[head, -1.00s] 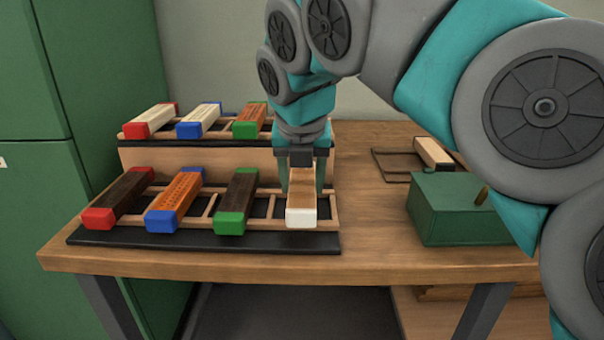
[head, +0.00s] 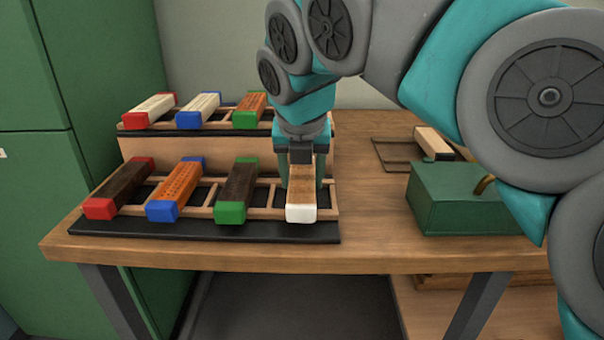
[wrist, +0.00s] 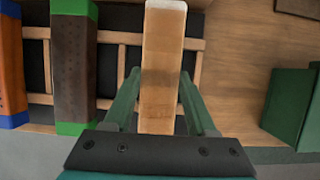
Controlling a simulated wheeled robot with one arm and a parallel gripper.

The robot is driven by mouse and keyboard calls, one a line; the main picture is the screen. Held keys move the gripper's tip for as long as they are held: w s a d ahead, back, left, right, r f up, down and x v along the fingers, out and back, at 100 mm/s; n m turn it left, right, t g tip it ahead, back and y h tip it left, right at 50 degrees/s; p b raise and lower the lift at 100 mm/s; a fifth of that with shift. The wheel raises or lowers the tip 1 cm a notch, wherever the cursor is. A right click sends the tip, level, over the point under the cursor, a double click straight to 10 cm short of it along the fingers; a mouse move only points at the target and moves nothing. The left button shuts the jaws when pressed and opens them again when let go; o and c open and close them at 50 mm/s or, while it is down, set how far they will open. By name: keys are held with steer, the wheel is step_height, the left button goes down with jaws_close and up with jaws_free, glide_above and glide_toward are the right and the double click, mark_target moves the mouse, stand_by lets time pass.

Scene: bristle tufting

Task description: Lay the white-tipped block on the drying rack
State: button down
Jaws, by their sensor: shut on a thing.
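The white-tipped block (head: 301,200), with a brown wooden body, is in my gripper (head: 301,180). It is over the right end of the front tier of the wooden ladder-like rack (head: 263,213), white end toward the front. The wrist view shows the block (wrist: 163,65) lengthwise between the two green fingers of my gripper (wrist: 161,95), which are shut on its sides. The block looks level and lies parallel to its neighbours. I cannot tell whether its underside touches the rails. My gripper hides its far end in the head view.
A green-tipped block (head: 238,190), a blue-tipped orange block (head: 176,190) and a red-tipped dark block (head: 120,188) lie to the left. The raised back tier holds several more blocks. A green box (head: 455,200) and a wire frame (head: 390,155) stand right, with bare tabletop between.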

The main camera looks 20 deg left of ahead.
steer(key=shift+f, duration=0.25)
jaws_free()
stand_by(0.4)
steer(key=shift+r+p, duration=1.1)
steer(key=shift+r, duration=2.45)
